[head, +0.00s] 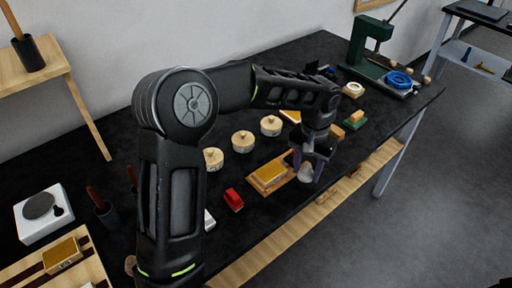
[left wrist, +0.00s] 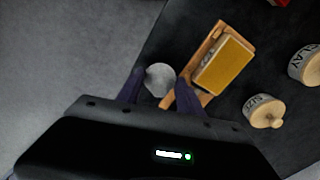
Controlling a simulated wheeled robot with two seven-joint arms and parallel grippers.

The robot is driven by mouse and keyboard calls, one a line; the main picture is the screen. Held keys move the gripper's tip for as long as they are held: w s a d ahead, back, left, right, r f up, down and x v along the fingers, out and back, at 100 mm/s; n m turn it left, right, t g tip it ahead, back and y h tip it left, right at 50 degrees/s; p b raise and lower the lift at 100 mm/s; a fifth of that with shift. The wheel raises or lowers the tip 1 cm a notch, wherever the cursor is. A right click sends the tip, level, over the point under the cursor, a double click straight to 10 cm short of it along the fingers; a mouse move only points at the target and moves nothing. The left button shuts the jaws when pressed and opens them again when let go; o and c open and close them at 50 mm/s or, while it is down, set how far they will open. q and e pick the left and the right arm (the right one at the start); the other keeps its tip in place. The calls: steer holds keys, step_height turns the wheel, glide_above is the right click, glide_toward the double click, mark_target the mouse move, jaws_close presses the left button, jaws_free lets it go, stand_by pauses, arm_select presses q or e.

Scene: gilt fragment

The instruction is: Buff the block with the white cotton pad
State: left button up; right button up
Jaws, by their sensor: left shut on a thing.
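The block (head: 269,174) has a gold top and lies on a small wooden board (head: 287,183) near the front edge of the black table. In the left wrist view the block (left wrist: 225,66) is right of my fingers, on its board (left wrist: 206,43). My left gripper (head: 309,168) is just right of the block, shut on a round, whitish pad (head: 306,174). The pad (left wrist: 160,79) shows between the two dark fingers of the left gripper (left wrist: 160,92), beside the board and apart from the block's top. My right gripper is in neither view.
Several lidded jars (head: 242,141) stand behind the block; the left wrist view shows a jar marked SIZE (left wrist: 264,111). A red object (head: 233,199) lies left of the block. A green press (head: 366,55) and blue ring (head: 398,80) are at the far right. The table's front edge is close.

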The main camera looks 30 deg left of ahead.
arm_select(q)
steer(key=s+a+r+m+p, duration=0.1)
steer(key=s+a+r+m, duration=0.2)
steer(key=s+a+r, duration=0.5)
steer(key=a, duration=0.3)
steer(key=shift+m+p, duration=0.3)
steer(key=shift+p, duration=0.05)
